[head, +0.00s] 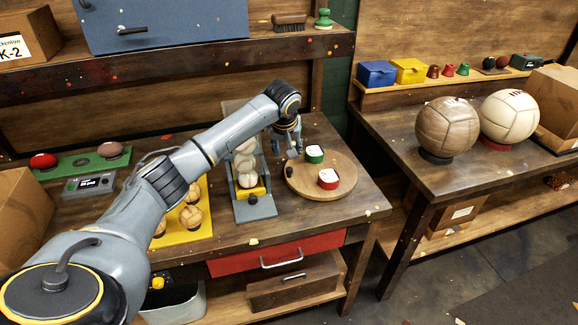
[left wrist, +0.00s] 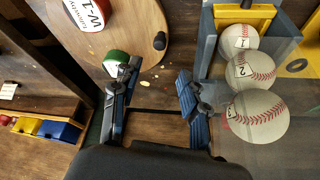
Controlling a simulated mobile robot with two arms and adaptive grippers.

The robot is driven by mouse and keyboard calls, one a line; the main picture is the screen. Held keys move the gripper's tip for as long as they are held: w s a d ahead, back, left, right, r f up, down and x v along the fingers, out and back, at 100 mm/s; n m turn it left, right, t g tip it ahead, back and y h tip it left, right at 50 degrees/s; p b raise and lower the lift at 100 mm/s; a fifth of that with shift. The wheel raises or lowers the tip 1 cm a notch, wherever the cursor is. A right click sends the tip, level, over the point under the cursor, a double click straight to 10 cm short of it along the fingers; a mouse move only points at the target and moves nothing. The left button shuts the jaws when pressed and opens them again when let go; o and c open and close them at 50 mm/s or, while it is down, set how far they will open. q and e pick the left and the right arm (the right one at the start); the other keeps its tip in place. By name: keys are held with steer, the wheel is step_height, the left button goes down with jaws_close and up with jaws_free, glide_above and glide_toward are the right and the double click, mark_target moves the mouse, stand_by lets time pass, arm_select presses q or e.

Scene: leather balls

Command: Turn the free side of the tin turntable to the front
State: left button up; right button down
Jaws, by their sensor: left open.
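The turntable (head: 346,168) is a round wooden disc on the bench. A green tin with a white top (head: 315,154) stands at its back, and a red tin with a white top (head: 328,179) at its front. A dark knob (head: 289,171) sits at its left rim. My left gripper (head: 290,152) points down, open and empty, at the disc's back left. In the left wrist view the disc (left wrist: 130,30), red tin (left wrist: 86,12), green tin (left wrist: 116,62) and knob (left wrist: 159,41) show beyond the open fingers (left wrist: 155,84). The right gripper is out of view.
A ball rack (head: 256,211) with several baseballs stands just left of the disc. A yellow tray (head: 205,228) with balls lies farther left. Two large balls (head: 447,127) stand on the right bench. Bare bench lies right of the disc.

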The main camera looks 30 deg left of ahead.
mark_target(289, 169)
arm_select(q)
steer(key=x, duration=1)
steer(key=shift+w+f+p, duration=0.1)
steer(key=shift+f+p, duration=0.2)
steer(key=shift+p, duration=0.1)
jaws_close()
